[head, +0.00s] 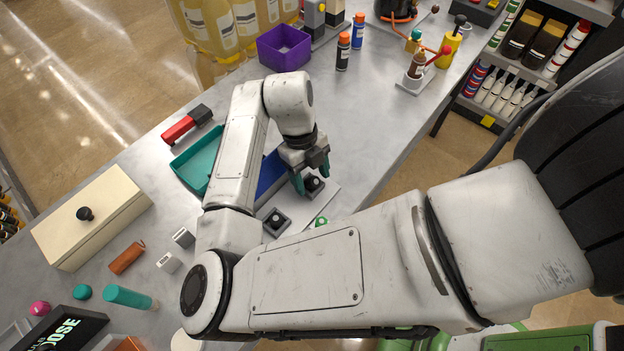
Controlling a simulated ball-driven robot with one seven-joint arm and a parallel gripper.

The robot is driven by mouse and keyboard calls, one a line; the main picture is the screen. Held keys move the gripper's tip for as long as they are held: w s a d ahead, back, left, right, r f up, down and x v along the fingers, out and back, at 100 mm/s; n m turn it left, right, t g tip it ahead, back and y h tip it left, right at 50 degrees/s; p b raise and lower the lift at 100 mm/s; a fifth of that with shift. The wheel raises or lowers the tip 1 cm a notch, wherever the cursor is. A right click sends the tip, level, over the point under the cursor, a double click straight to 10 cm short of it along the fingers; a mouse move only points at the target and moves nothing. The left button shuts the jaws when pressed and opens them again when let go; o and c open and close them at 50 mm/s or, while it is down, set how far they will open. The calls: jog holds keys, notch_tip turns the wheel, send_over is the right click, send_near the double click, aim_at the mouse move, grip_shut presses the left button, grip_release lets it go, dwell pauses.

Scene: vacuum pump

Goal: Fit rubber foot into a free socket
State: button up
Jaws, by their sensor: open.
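My gripper (312,178) has teal fingertips and is open, pointing down over a pale plate (300,214) on the table. A black square piece with a round, light-centred top (314,185) is at the fingertips; I cannot tell whether they touch it. A second, similar black piece (276,222) sits nearer on the same plate, apart from the gripper. I cannot tell which of these is a rubber foot and which is a socket. A blue part (270,174) beside the plate is partly hidden by my arm.
A teal tray (190,165) and a red-black tool (186,124) lie left of my arm. A cream box with a black knob (92,217) stands far left. A purple bin (284,47) and bottles (343,50) stand at the back. Bare table lies right of the gripper.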

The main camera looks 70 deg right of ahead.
aim_at(315, 182)
grip_shut()
dwell(0.5)
jog(key=shift+r+b, duration=0.35)
jog(key=shift+r, duration=0.1)
notch_tip(315, 182, up, 2)
jog(key=shift+r+b, duration=0.2)
jog(key=shift+b, duration=0.25)
jog(key=s+r+b, duration=0.1)
jog(key=s+r, duration=0.8)
jog(key=s, duration=0.5)
jog(key=shift+d+r, duration=0.2)
jog(key=shift+r, duration=0.2)
